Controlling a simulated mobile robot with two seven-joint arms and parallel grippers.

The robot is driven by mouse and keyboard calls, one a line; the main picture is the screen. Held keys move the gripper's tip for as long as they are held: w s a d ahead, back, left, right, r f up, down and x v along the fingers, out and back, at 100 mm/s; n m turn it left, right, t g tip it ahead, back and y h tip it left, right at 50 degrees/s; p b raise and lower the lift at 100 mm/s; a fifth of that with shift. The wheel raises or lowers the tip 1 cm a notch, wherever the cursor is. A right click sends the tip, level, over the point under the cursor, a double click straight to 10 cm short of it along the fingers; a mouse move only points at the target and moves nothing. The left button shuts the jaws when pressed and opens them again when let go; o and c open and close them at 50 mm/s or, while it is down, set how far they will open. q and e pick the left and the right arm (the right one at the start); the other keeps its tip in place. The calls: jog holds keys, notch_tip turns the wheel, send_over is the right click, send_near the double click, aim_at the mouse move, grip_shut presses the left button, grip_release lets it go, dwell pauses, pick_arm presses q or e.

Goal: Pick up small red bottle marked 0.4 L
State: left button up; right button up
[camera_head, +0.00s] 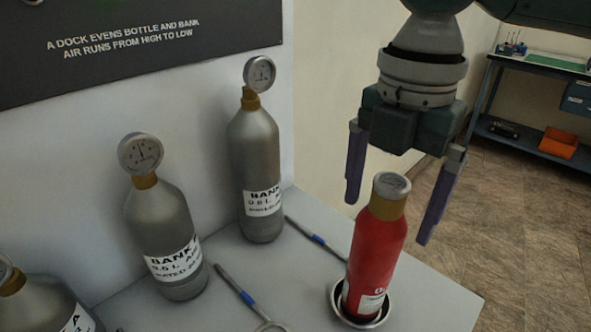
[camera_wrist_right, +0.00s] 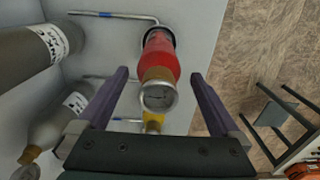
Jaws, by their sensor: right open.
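The small red bottle (camera_head: 374,254) stands upright in a round metal cup (camera_head: 338,303) near the right end of the table. It has a brass collar and a gauge on top; its white label is partly turned away and I cannot read the full marking. My right gripper (camera_head: 398,222) is open and points down over the bottle, its purple fingers on either side of the bottle's top, apart from it. In the right wrist view the red bottle (camera_wrist_right: 160,62) lies between the open fingers (camera_wrist_right: 160,85). My left gripper is not in view.
Grey bank bottles with gauges (camera_head: 256,160) (camera_head: 165,235) stand left of the red bottle. Metal rods with blue bands (camera_head: 247,297) lie on the table. The table's right edge is close to the bottle. A blue workbench (camera_head: 545,68) stands beyond.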

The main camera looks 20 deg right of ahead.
aim_at(372, 260)
jog(key=shift+a+f, duration=0.1)
jog(key=shift+f, duration=1.3)
grip_shut()
jog(key=shift+r, duration=0.1)
